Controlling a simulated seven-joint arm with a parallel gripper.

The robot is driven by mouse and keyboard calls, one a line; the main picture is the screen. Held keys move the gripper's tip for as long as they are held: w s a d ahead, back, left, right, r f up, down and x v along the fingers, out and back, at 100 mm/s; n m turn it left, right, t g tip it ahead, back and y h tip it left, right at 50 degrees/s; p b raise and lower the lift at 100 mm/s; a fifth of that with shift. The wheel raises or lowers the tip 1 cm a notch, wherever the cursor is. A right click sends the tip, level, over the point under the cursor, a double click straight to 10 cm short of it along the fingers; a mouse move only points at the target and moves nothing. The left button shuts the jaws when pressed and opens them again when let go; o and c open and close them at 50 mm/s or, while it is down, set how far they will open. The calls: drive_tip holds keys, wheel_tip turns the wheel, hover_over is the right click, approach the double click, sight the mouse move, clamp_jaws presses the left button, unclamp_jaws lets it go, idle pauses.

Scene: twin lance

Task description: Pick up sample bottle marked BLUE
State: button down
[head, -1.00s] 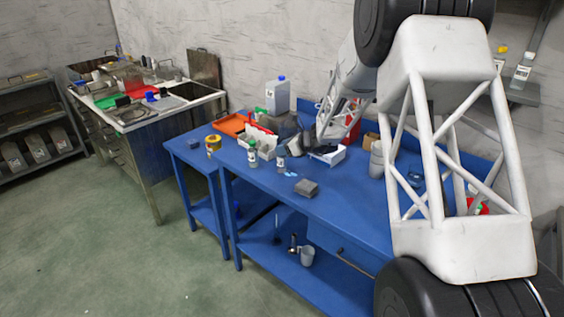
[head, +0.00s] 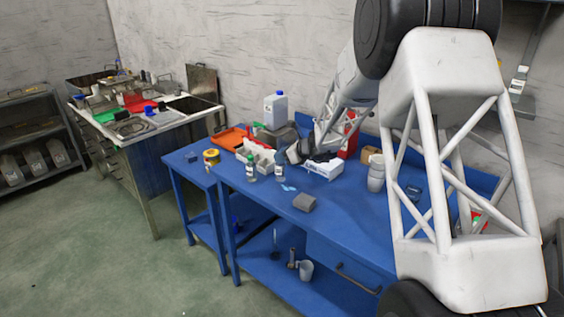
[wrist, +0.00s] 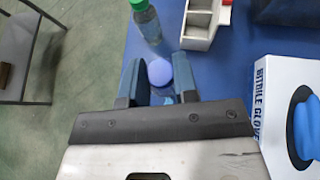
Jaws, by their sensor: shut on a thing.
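A small bottle with a lavender-blue cap (wrist: 159,71) is between the two blue fingers of my gripper (wrist: 158,84) in the wrist view. The gripper is shut on this bottle, and its body is mostly hidden below the cap. In the head view a small pale bottle (head: 278,172) stands at the same place, between the green-capped bottle and the glove box, beside my dark gripper (head: 293,153). I cannot read its label. A green-capped bottle (wrist: 148,22) stands just beyond the fingers; it also shows in the head view (head: 251,170).
A nitrile glove box (wrist: 285,95) is close on the right. A white divided tray (wrist: 203,22) lies beyond the gripper. On the blue table (head: 340,215) a grey block (head: 304,202) lies toward the front edge. A large blue-capped jug (head: 276,110) stands behind.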

drive_tip(key=shift+s+r, duration=0.25)
drive_tip(key=shift+r, duration=0.15)
drive_tip(key=s+d+r, duration=0.1)
drive_tip(key=s+d, duration=0.1)
drive_tip(key=s, duration=1.3)
drive_tip(key=shift+s+r, duration=0.2)
drive_tip(key=shift+w+a, duration=0.1)
